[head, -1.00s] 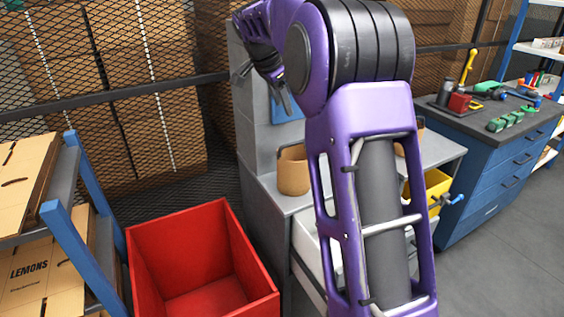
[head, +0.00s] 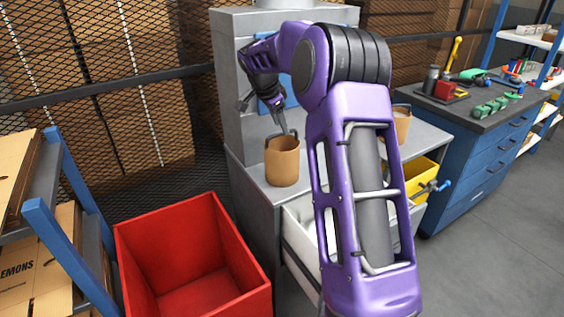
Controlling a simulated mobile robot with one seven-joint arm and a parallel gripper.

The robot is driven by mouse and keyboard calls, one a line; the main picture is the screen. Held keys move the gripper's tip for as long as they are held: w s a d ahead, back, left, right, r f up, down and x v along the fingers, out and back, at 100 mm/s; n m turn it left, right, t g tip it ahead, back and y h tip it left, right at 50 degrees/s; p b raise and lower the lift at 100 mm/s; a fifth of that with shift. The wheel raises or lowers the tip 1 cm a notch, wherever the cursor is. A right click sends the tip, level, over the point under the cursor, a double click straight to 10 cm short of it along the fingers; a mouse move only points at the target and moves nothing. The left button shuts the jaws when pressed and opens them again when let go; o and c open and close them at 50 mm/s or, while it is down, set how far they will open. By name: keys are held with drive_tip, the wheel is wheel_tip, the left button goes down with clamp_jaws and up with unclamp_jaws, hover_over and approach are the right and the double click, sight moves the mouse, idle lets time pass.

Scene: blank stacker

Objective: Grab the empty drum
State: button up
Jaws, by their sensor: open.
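A brown drum (head: 282,163) stands upright on the grey machine's ledge, left of my arm in the head view. A second, similar brown drum (head: 403,124) stands on the ledge to the right, partly hidden behind my arm. I cannot tell from here what either drum holds. My gripper (head: 265,114) is open and empty, pointing down. It is above and slightly left of the left drum, with one finger close to its rim. I cannot tell whether they touch.
An empty-looking red bin (head: 196,262) stands on the floor left of the grey machine (head: 232,92). A blue-framed rack (head: 62,185) with cardboard is at far left. A yellow bin (head: 418,177) and a blue tool bench (head: 480,150) are to the right.

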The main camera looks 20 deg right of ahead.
sight(282, 156)
drive_tip(key=x, duration=0.5)
drive_tip(key=shift+a, duration=0.15)
clamp_jaws()
idle(1.2)
